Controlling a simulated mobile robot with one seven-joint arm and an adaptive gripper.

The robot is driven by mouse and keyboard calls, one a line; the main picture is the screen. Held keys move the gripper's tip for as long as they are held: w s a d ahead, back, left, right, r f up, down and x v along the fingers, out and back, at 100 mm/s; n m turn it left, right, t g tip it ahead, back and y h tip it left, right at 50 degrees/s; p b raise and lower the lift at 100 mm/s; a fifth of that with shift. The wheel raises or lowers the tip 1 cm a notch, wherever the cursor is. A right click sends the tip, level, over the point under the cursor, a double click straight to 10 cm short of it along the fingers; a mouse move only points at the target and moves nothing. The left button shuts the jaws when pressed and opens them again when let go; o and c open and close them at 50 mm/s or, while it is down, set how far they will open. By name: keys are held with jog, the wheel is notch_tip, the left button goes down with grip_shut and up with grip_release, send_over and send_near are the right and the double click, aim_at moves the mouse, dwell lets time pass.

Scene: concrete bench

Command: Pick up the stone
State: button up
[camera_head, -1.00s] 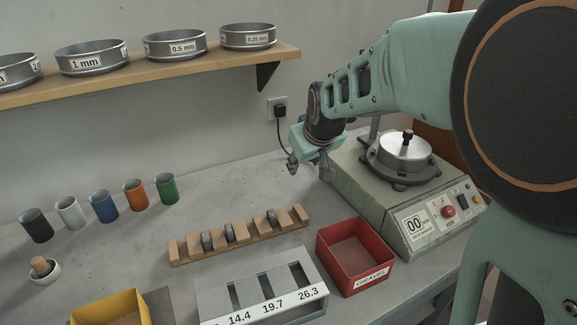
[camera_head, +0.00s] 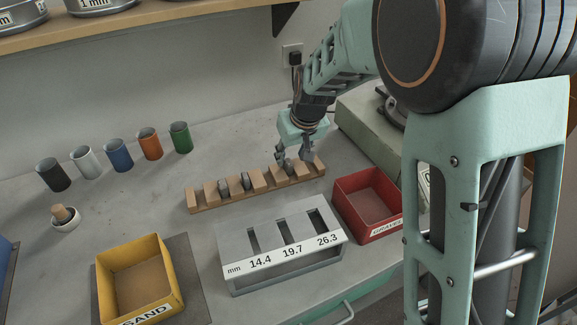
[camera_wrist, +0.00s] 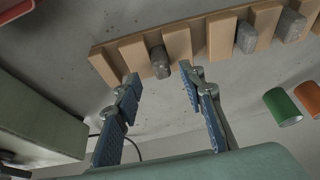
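A wooden rack (camera_head: 200,200) with slots stands on the bench and holds grey stones. One stone (camera_head: 288,167) is near the rack's right end; it also shows in the wrist view (camera_wrist: 160,64). Two more stones stand further left in the rack, a middle stone (camera_head: 246,182) and a left stone (camera_head: 223,187). My gripper (camera_head: 293,157) is open above the rack's right end. In the wrist view its two blue-padded fingers (camera_wrist: 160,78) are apart, with the right-end stone beyond and between their tips. Nothing is held.
A slotted gauge box (camera_head: 235,272) stands in front of the rack, and a red gravel bin (camera_head: 350,213) to its right. A yellow sand bin (camera_head: 170,292) is front left. Several coloured cups, including a green cup (camera_head: 181,138), stand behind left. A green machine (camera_head: 370,130) is at right.

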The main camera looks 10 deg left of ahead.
aim_at(288, 162)
jog(key=shift+x, duration=1.9)
jog(key=shift+a, duration=0.15)
jog(key=shift+r, duration=0.1)
grip_shut()
